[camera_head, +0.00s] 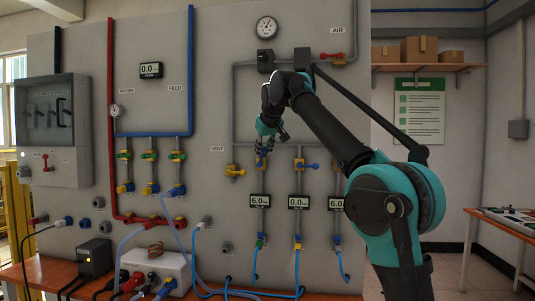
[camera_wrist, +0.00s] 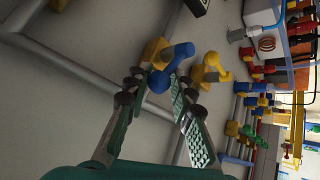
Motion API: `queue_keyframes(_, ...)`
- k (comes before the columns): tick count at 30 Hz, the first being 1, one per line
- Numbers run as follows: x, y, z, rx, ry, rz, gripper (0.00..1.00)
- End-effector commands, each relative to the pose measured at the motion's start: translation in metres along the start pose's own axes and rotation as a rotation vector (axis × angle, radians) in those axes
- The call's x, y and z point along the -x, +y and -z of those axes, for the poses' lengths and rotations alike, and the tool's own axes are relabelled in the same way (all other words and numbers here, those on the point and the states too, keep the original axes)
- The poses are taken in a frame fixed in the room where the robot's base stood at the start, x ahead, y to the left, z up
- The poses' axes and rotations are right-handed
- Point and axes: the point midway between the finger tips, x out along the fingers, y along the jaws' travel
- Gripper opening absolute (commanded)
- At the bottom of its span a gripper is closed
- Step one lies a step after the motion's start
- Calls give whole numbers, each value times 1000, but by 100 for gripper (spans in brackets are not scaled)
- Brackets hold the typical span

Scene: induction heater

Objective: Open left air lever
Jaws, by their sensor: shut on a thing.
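The left air lever is a blue handle on a yellow valve (camera_head: 261,163), on the leftmost of the vertical air pipes. My gripper (camera_head: 265,146) is at this valve and partly covers it. In the wrist view the blue left air lever (camera_wrist: 170,68) lies between the fingertips of my gripper (camera_wrist: 155,85), which is shut on it. Its yellow valve body (camera_wrist: 153,50) sits just behind. The exact finger contact is hard to make out.
The yellow vent lever (camera_head: 235,171) is close by on the left, and shows beside the fingers in the wrist view (camera_wrist: 210,70). The middle blue air lever (camera_head: 307,165) is to the right. Pressure displays (camera_head: 259,201) hang below. A red lever (camera_head: 332,57) is above.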

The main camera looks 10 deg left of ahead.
Motion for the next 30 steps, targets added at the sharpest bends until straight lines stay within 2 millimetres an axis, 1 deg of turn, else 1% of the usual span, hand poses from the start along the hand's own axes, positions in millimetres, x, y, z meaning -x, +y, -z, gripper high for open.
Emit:
queue_keyframes(2, -1, -5, 2, 50, -44, -35, 0)
queue_keyframes(12, -4, -13, 9, 181, -158, -146, 0)
queue_keyframes(21, -4, -16, 11, 233, -204, -190, 0)
queue_keyframes(30, -5, -17, 11, 243, -214, -198, 0)
